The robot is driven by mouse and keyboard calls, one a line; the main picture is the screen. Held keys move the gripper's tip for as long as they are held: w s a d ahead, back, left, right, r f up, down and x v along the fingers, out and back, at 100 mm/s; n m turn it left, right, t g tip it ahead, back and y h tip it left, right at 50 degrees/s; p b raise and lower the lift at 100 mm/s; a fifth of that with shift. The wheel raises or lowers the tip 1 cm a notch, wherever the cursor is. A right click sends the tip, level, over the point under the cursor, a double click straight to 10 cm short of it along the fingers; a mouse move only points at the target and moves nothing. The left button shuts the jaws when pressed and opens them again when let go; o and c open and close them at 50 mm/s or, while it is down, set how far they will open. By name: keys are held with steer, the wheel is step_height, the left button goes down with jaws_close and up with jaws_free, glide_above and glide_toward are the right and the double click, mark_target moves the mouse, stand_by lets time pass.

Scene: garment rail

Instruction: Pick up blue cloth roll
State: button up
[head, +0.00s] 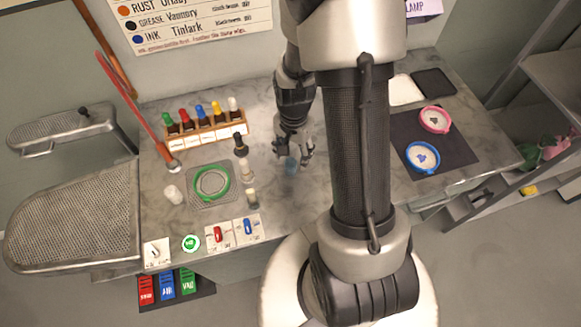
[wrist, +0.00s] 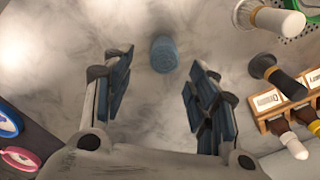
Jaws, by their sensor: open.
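The blue cloth roll (head: 291,166) stands on the grey marbled counter just below my gripper (head: 294,152) in the head view, partly hidden by it. In the wrist view the roll (wrist: 164,54) is a short blue cylinder, upright as far as I can tell. It lies ahead of my gripper (wrist: 160,76), roughly in line with the gap between the two fingers. The fingers are wide apart with nothing between them. I see no contact with the roll.
A brush-like tool (head: 241,158) and a green ring (head: 211,183) on a mat are left of the roll. A wooden rack of coloured bottles (head: 202,126) stands behind. Blue (head: 422,157) and pink (head: 434,119) rings lie on a dark mat at right. Counter around the roll is clear.

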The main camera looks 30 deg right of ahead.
mark_target(291, 162)
steer(key=f, duration=0.1)
steer(key=f+b, duration=0.1)
steer(key=f, duration=0.1)
steer(key=f+b, duration=0.1)
steer(key=f, duration=0.1)
steer(key=shift+w+a+f, duration=0.1)
steer(key=shift+a+f, duration=0.1)
steer(key=shift+a, duration=0.15)
steer(key=shift+r, duration=0.1)
steer(key=shift+c, duration=0.5)
steer(key=c, duration=0.8)
steer(key=shift+c, duration=0.2)
step_height(291, 162, up, 20)
steer(key=p, duration=0.5)
steer(key=shift+p, duration=0.4)
